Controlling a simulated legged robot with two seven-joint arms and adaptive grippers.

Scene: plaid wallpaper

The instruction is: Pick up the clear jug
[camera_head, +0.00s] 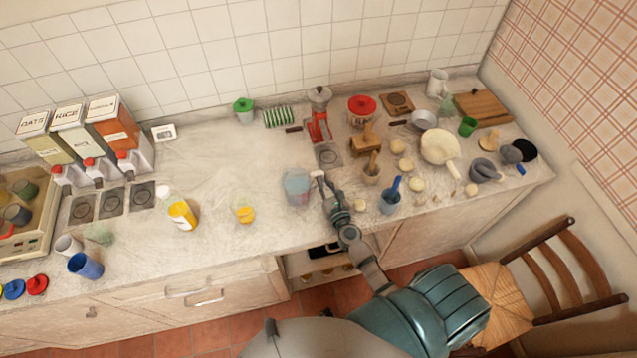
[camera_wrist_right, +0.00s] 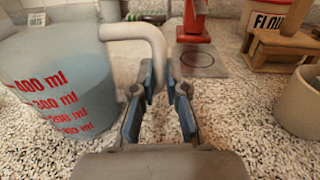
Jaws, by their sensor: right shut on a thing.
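The clear jug (camera_head: 296,188) stands upright on the counter, left of my right gripper (camera_head: 322,182). In the right wrist view the jug (camera_wrist_right: 60,95) fills the left side and has red millilitre marks and a bluish tint. Its pale handle (camera_wrist_right: 150,35) curves down between the fingers of my right gripper (camera_wrist_right: 163,80). The right gripper is shut on the handle. The jug's base appears to be on the counter. My left gripper is not in view.
A red grinder (camera_head: 318,125) stands behind. A glass with yellow pieces (camera_head: 244,211) is to the left. The counter (camera_head: 215,155) behind-left is clear.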

